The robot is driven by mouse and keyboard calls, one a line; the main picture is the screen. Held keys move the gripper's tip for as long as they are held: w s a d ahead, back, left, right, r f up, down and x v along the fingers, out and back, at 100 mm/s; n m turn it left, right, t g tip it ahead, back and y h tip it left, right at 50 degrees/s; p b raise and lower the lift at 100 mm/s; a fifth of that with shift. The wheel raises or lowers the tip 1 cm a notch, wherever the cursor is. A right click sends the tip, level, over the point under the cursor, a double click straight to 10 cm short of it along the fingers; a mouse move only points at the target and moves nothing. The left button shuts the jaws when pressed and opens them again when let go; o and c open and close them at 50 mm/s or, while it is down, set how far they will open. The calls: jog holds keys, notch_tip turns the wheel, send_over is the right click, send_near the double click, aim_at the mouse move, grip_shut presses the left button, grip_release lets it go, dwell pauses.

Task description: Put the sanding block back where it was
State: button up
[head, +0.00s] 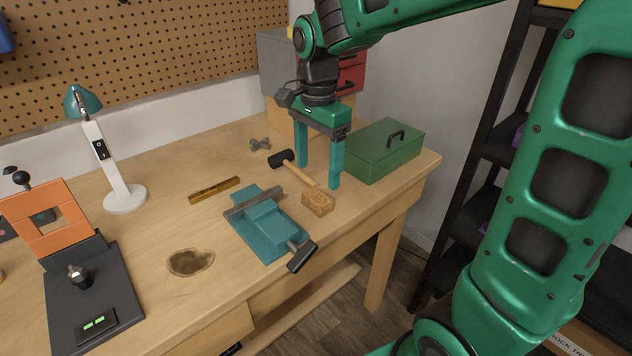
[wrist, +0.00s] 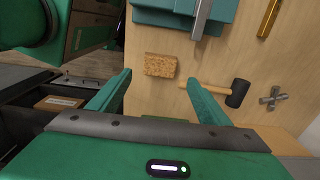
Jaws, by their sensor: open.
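The sanding block (head: 318,202) is a small tan, cork-like block lying on the workbench, just right of the teal vise (head: 262,222) and near the bench's front edge. In the wrist view the sanding block (wrist: 160,65) lies beyond my fingertips, roughly centred between them. My gripper (head: 319,176) is open and empty, with its green fingers pointing down above the bench. In the wrist view my gripper (wrist: 158,80) shows both fingers spread wide apart. I cannot tell the exact height of the fingertips over the bench.
A black-headed mallet (head: 297,171) lies close by, its handle end near the block. A green toolbox (head: 384,150) stands to the right. A brass-coloured bar (head: 214,190), a dark stain (head: 190,262), a desk lamp (head: 124,199) and an orange-and-black machine (head: 90,290) occupy the left.

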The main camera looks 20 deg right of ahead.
notch_tip(320, 180, up, 5)
jog(key=s+d+f+n, duration=0.4)
jog(key=s+d, duration=0.4)
jog(key=s, duration=0.3)
jog(key=s+d+f+n, duration=0.4)
jog(key=s+d, duration=0.5)
jog(key=s, duration=0.3)
jog(key=shift+s+d+f, duration=0.2)
jog(key=shift+f, duration=0.55)
jog(key=shift+w+f, duration=0.25)
jog(key=shift+w, duration=0.4)
